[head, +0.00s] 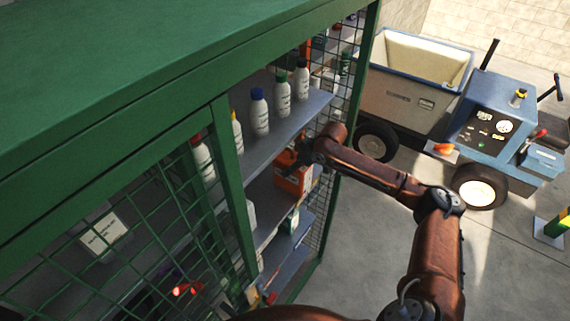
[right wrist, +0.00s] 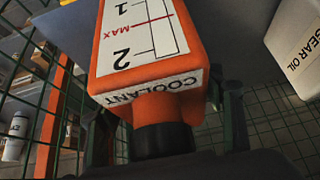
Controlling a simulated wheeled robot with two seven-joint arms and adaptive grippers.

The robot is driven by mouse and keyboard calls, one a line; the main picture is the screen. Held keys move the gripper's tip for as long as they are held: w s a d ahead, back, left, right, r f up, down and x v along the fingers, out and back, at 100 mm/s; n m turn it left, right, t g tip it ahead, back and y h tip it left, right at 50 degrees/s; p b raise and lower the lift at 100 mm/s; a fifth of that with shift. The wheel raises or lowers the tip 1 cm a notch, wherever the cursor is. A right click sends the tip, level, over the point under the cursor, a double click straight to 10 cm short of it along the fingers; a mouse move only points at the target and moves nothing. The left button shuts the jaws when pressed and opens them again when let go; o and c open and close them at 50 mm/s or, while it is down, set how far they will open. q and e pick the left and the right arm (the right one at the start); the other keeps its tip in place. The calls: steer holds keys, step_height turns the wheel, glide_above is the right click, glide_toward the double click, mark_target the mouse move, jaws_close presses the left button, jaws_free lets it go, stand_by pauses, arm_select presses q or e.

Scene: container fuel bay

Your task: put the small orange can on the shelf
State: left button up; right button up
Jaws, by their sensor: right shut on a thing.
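The small orange can (head: 291,184) is inside the green cage cabinet, at the level of the middle grey shelf (head: 263,196). In the right wrist view the can (right wrist: 150,70) has a white scale panel, the word COOLANT and a black cap. My right gripper (head: 308,152) reaches in through the open front and is shut on the can around its cap end; its fingers stand on either side in the right wrist view (right wrist: 165,120). The arm hides part of the can, and I cannot tell whether its base touches the shelf. My left gripper is not in view.
White bottles, including a blue-capped one (head: 259,112), stand on the upper shelf (head: 268,148). A white gear oil container (right wrist: 295,45) is near the can. A green mesh door (head: 130,235) covers the left side. A blue utility cart (head: 490,125) stands beyond open floor (head: 365,250).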

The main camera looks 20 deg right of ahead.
mark_target(294, 159)
steer(key=w+a, duration=0.2)
steer(key=w, duration=0.1)
steer(key=shift+w+a+r, duration=0.1)
steer(key=shift+w+r, duration=0.1)
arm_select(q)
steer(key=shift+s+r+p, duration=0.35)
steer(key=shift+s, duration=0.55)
arm_select(e)
steer(key=shift+s+f, duration=0.15)
steer(key=shift+f, duration=0.7)
steer(key=o, duration=1.2)
steer(key=shift+f, duration=0.15)
steer(key=o, duration=0.5)
steer(key=shift+c, duration=0.2)
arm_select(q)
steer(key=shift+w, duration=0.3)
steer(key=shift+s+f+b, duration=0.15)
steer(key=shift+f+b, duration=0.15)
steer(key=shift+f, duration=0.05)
arm_select(e)
steer(key=shift+v, duration=3.8)
